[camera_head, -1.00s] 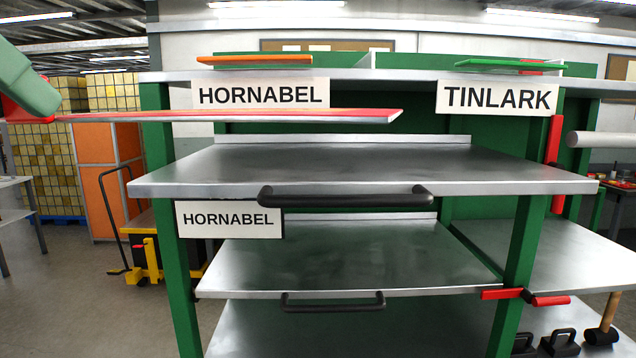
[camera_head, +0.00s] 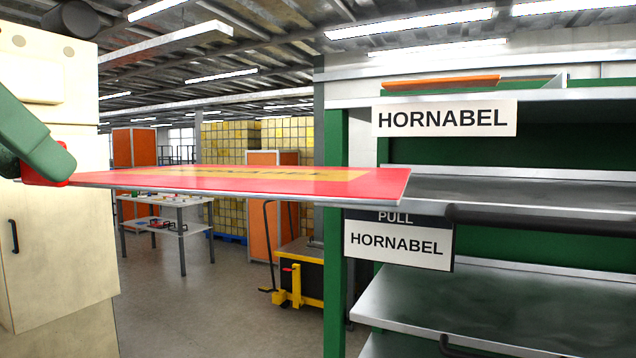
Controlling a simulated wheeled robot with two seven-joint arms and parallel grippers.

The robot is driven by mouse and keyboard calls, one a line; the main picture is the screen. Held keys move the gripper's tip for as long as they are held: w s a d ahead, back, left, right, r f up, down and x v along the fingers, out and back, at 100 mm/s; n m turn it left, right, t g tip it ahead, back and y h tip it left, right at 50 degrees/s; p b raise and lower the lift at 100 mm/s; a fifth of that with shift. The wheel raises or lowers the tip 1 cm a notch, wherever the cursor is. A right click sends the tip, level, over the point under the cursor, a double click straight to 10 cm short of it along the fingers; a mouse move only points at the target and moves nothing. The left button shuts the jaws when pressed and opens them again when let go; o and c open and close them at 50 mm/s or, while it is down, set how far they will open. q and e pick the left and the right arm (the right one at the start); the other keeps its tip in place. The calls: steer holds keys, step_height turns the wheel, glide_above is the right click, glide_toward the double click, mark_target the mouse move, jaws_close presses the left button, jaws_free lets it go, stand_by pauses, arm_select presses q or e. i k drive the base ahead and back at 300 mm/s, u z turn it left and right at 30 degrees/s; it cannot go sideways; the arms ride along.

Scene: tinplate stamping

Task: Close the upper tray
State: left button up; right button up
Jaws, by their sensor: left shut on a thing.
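The upper tray (camera_head: 530,190) is a grey metal shelf with a black bar handle (camera_head: 560,217) on its front edge. It shows at the right, cut off by the picture edge, and its front stands out past the green post. My left gripper (camera_head: 55,172) is at the left, shut on the edge of a flat red sheet (camera_head: 150,180) with a yellow panel. The sheet is held level in the air and its right end overlaps the tray's left end in the picture. I cannot tell if they touch. My right gripper is not in view.
A lower tray (camera_head: 440,310) sits below, by a green post (camera_head: 335,270). HORNABEL signs (camera_head: 445,118) hang on the rack. A cream cabinet (camera_head: 60,230) stands at the left, with a small table (camera_head: 165,215) and a yellow-black cart (camera_head: 300,275) behind. Open floor lies between.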

mark_target(549, 189)
steer(key=u, duration=1.45)
steer(key=k, duration=1.35)
steer(key=z, duration=1.7)
steer(key=i, duration=1)
